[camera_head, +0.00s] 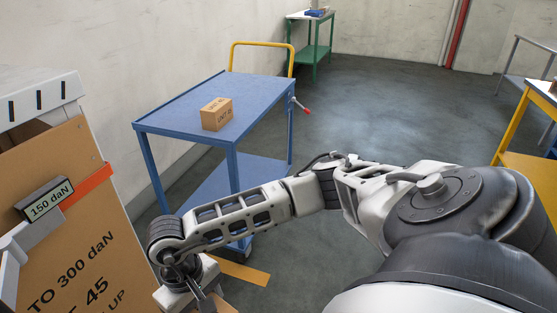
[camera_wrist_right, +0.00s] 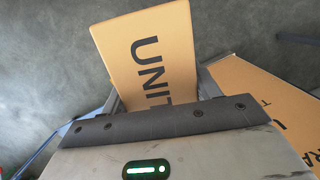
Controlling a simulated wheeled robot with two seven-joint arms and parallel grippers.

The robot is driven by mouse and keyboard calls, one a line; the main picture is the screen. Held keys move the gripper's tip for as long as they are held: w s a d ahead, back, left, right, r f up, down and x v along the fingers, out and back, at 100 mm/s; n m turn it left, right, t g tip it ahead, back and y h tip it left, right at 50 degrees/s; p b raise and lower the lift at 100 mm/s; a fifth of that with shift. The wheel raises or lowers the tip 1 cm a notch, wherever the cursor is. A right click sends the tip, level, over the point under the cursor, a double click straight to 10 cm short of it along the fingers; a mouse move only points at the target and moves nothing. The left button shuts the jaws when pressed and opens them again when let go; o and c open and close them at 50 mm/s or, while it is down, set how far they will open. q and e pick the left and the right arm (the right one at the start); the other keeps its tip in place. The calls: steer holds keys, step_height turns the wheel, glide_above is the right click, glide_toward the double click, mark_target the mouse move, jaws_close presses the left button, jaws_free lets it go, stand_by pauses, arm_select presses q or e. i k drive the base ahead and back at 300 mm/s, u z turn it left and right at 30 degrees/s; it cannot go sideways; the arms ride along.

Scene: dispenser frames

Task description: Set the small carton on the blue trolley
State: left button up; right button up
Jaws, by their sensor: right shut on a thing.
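The blue trolley (camera_head: 190,101) stands left of centre in the head view, with a yellow handle at its far end. A small tan carton (camera_head: 213,116) with dark print sits on its top deck. My right arm reaches to the lower left. Its gripper (camera_head: 196,293) is low in front of the trolley, below deck height in the picture. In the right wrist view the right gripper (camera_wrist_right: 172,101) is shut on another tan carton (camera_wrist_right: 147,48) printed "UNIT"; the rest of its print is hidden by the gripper. My left gripper is in neither view.
A large tan printed panel (camera_head: 70,245) with a "150 daN" display (camera_head: 46,199) stands close at left, beside my right gripper. A green table (camera_head: 312,42) is at the back, a yellow table (camera_head: 531,168) at right. The floor between is clear.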

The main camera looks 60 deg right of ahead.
mark_target(241, 99)
steer(key=z, duration=2.6)
steer(key=i, duration=4.6)
steer(key=u, duration=1.85)
